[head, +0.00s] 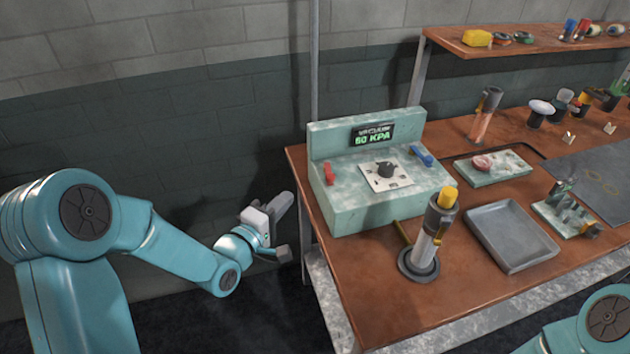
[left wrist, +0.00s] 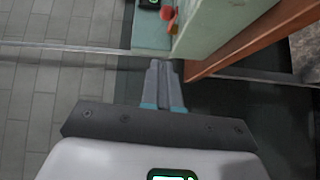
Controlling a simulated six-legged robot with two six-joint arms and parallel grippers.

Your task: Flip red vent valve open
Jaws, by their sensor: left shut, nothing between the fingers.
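The red vent valve (head: 329,174) is a small red lever at the left end of the pale green vacuum console (head: 345,212). In the left wrist view, red parts (left wrist: 170,18) show at the top, beside the console. My left gripper (head: 284,203) is in the air left of the console and the table, apart from the valve. In the left wrist view its fingers (left wrist: 161,68) are together with nothing between them. My right gripper is out of view.
The console carries a green-lit display (head: 373,136), a black knob (head: 386,169) and a blue lever (head: 422,155). A torch-like tool (head: 430,235) stands in front of it. A grey tray (head: 512,236) lies right of that. The table's left edge is near my left gripper.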

